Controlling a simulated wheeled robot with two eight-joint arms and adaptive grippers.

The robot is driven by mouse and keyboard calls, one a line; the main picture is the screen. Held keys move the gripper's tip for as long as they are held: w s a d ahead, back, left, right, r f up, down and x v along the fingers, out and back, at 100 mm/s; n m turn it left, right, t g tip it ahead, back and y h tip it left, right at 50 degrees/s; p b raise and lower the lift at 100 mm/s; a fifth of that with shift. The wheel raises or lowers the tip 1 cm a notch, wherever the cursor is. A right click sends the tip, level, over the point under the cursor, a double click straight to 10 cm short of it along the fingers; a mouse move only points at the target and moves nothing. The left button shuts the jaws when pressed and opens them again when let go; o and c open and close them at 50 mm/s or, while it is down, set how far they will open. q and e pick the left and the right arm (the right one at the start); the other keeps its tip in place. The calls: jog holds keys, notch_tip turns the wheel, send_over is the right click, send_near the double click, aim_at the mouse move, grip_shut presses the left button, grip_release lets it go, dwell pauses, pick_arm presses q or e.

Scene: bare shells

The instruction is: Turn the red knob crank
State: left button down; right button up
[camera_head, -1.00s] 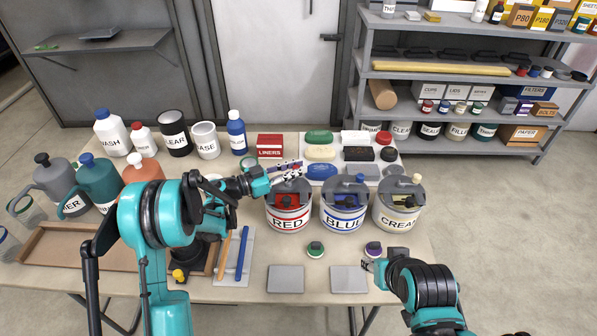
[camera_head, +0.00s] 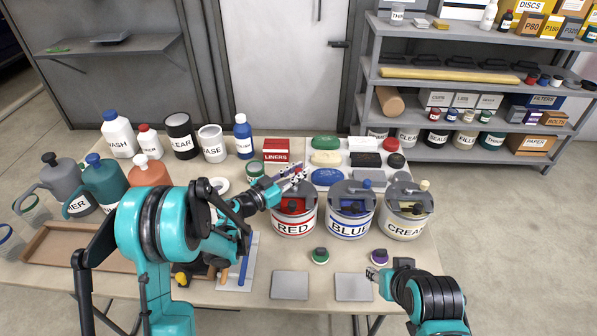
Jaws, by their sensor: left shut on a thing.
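The red can (camera_head: 293,226), marked RED, stands on the table with a grey lid and dark crank parts on top. My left gripper (camera_head: 294,178) reaches over the back of this lid from the left. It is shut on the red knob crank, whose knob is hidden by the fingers. My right gripper (camera_head: 373,275) hangs low at the front right, away from the red can and near a grey pad. Its fingers are too small to judge.
The blue can (camera_head: 348,222) and cream can (camera_head: 405,226) stand close to the right, each with its own crank. A red LINERS box (camera_head: 276,151) and coloured blocks lie behind. Small green-topped (camera_head: 320,256) and purple-topped (camera_head: 379,256) jars stand in front.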

pick_arm(q)
jog(key=c, duration=1.3)
grip_release()
jog(key=shift+c, duration=0.2)
jog(key=v, duration=1.2)
jog(key=shift+c, duration=0.4)
